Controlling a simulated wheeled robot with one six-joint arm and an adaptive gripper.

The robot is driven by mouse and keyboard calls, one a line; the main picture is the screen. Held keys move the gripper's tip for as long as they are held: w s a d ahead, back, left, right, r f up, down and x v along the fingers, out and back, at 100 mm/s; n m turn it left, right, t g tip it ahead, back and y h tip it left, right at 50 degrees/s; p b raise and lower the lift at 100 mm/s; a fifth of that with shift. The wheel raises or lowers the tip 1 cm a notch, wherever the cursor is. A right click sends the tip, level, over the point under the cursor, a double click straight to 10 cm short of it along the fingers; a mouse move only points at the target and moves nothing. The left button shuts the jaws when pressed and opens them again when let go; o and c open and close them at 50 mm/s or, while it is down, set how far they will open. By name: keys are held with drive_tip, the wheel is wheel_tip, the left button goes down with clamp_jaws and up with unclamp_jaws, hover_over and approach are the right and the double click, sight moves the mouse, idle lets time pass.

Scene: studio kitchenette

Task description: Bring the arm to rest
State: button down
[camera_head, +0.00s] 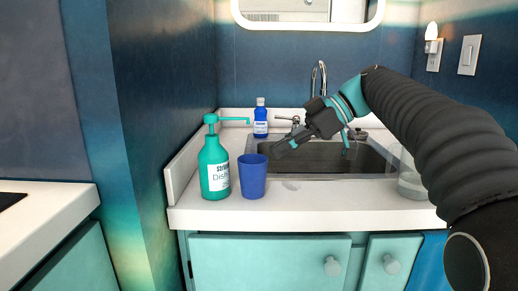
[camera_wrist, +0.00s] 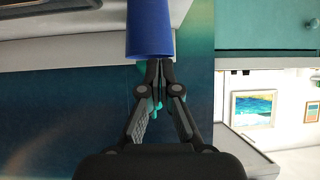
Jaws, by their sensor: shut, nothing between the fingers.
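My gripper (camera_head: 278,150) reaches in from the right over the sink's front left part, its fingers pointing left and slightly down. It is shut and empty; the closed fingertips also show in the wrist view (camera_wrist: 159,63). The blue cup (camera_head: 253,178) stands upright on the counter just left of and below the fingertips. In the wrist view the cup (camera_wrist: 150,28) appears right beyond the fingertips; whether they touch it I cannot tell.
A teal pump bottle (camera_head: 214,170) stands left of the cup. A small blue bottle (camera_head: 261,120) stands behind, by the faucet (camera_head: 319,78). A clear glass container (camera_head: 411,180) stands at the counter's right, partly hidden by my arm. The sink (camera_head: 330,158) lies below my gripper.

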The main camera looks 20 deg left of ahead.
drive_tip(key=w+d, duration=0.1)
drive_tip(key=d, duration=0.4)
drive_tip(key=s+d+f+m+t+h+p, duration=0.1)
drive_tip(key=s+d+f+m+t+h, duration=0.7)
drive_tip(key=s+d+f+m, duration=1.2)
drive_tip(key=s+f+m+h, duration=0.1)
drive_tip(key=s+f+h, duration=0.1)
drive_tip(key=s+f, duration=0.1)
drive_tip(key=shift+s+d+f+t+h, duration=0.15)
drive_tip(key=shift+d+f+t+h, duration=0.15)
drive_tip(key=shift+d, duration=0.1)
